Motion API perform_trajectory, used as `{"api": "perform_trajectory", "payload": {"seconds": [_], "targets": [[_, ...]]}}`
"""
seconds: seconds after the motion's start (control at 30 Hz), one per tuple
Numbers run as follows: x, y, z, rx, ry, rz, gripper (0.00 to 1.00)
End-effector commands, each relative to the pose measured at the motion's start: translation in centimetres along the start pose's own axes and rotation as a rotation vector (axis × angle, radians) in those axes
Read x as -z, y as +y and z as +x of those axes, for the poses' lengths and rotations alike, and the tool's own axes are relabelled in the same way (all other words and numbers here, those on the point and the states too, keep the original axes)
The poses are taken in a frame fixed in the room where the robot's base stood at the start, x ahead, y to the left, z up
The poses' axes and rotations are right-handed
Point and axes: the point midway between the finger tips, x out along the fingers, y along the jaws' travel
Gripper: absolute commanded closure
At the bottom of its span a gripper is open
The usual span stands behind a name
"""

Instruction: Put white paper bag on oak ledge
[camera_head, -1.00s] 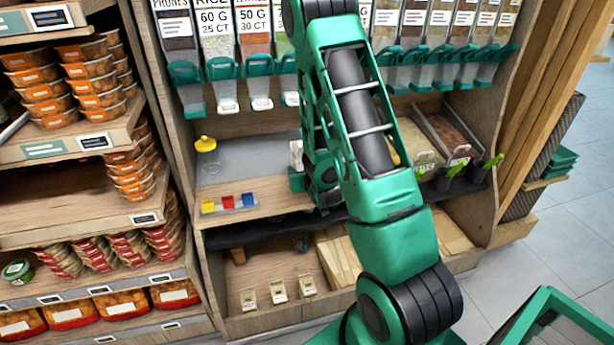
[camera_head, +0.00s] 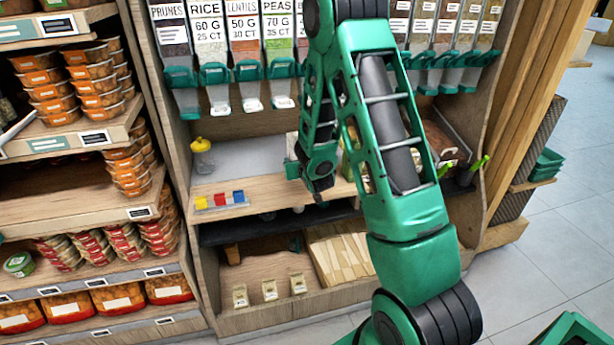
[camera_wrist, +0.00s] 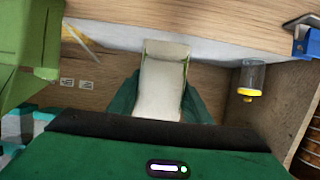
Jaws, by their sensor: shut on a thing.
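The white paper bag (camera_wrist: 160,85) sits between the two green fingers of my gripper (camera_wrist: 160,100) in the wrist view. The fingers are shut on its sides. In the head view only a small pale part of the bag (camera_head: 291,141) shows beside my gripper (camera_head: 293,165), and my arm hides much of that area. The oak ledge (camera_head: 270,189) runs along the front of the grey shelf surface. It also shows at the top of the wrist view (camera_wrist: 190,22). The bag appears above the grey surface; I cannot tell whether it touches anything.
A yellow-lidded jar (camera_head: 202,158) stands on the grey surface at the left. Red, yellow and blue blocks in a small holder (camera_head: 222,200) sit on the ledge's left part. Dispensers (camera_head: 212,75) hang above. The ledge between the blocks and my gripper looks clear.

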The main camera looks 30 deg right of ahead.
Motion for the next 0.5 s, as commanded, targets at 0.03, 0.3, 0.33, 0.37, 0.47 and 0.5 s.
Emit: {"api": "perform_trajectory", "payload": {"seconds": [0.03, 0.3, 0.33, 0.37, 0.47, 0.5], "targets": [[-0.3, 1.1, 0.7, -0.006, 0.002, 0.004, 0.88], [-1.8, 4.1, 3.3, 0.0, 0.001, 0.001, 0.88], [-1.9, 4.3, 3.4, 0.0, 0.002, 0.0, 0.88], [-1.9, 4.3, 3.5, 0.001, 0.002, 0.001, 0.88], [-2.0, 4.5, 3.7, 0.002, 0.002, -0.001, 0.88], [-2.2, 4.5, 3.8, 0.003, 0.002, -0.001, 0.88]]}}
